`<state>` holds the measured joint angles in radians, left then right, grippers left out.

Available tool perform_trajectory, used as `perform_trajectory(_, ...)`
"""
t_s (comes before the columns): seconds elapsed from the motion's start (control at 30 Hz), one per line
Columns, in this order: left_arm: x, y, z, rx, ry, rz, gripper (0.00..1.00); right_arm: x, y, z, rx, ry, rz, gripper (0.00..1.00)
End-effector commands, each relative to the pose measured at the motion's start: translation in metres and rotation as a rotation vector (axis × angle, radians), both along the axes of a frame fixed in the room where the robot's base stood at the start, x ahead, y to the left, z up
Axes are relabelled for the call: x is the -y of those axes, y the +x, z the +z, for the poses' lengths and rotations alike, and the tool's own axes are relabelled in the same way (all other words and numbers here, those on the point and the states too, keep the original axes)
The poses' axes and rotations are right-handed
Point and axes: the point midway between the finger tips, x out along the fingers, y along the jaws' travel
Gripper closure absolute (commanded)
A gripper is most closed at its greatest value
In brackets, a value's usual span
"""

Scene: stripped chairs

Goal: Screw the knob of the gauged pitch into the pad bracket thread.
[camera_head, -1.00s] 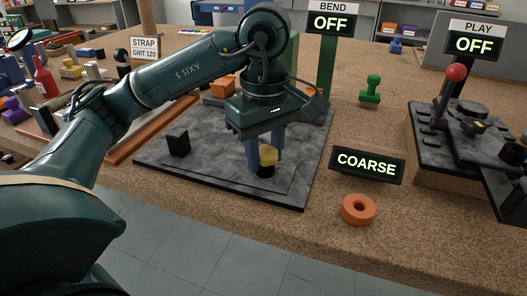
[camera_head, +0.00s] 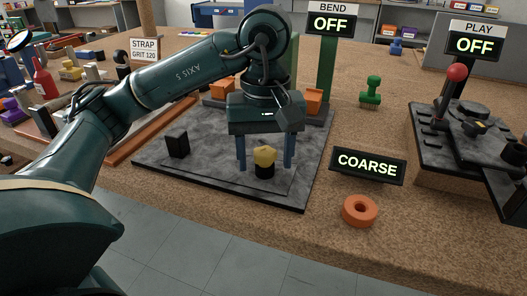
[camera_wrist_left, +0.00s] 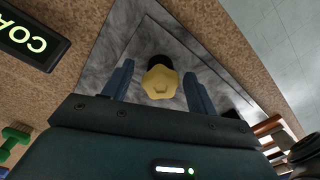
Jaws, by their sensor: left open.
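A yellow lobed knob (camera_head: 264,156) sits on top of a short black cylinder (camera_head: 264,171) on the grey slate-like plate. It also shows in the left wrist view (camera_wrist_left: 160,82), with the black part (camera_wrist_left: 160,62) behind it. My left gripper (camera_head: 265,165) points down over it, open, with one blue finger on each side of the knob. In the left wrist view the fingers (camera_wrist_left: 157,76) stand apart from the knob, with gaps on both sides. Whether the black cylinder is the pad bracket thread, I cannot tell. My right gripper is not in view.
A lit COARSE sign (camera_head: 367,165) and an orange ring (camera_head: 359,210) stand right of the plate (camera_head: 215,181). A small black upright block (camera_head: 177,144) stands on the plate's left. BEND (camera_head: 331,24) and PLAY (camera_head: 472,44) displays read OFF.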

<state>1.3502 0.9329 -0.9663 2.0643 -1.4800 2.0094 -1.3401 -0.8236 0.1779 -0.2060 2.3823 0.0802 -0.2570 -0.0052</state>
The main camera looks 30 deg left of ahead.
Motion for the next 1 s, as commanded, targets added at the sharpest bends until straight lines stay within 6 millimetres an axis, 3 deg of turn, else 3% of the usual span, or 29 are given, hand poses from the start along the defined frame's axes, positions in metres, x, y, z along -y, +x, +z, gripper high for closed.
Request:
perform_trajectory(0.03,0.0,0.0,0.0,0.001,0.0,0.001,0.42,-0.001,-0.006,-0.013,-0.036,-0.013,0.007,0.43)
perform_trajectory(0.17,0.0,0.0,0.003,0.003,0.0,0.002,0.42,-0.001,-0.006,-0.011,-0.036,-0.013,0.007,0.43)
perform_trajectory(0.73,-0.001,0.0,0.058,0.003,0.0,0.003,0.42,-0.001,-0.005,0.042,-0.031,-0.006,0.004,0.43)
perform_trajectory(1.0,-0.001,0.0,0.061,0.003,0.0,0.003,0.42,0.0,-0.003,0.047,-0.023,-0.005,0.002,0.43)
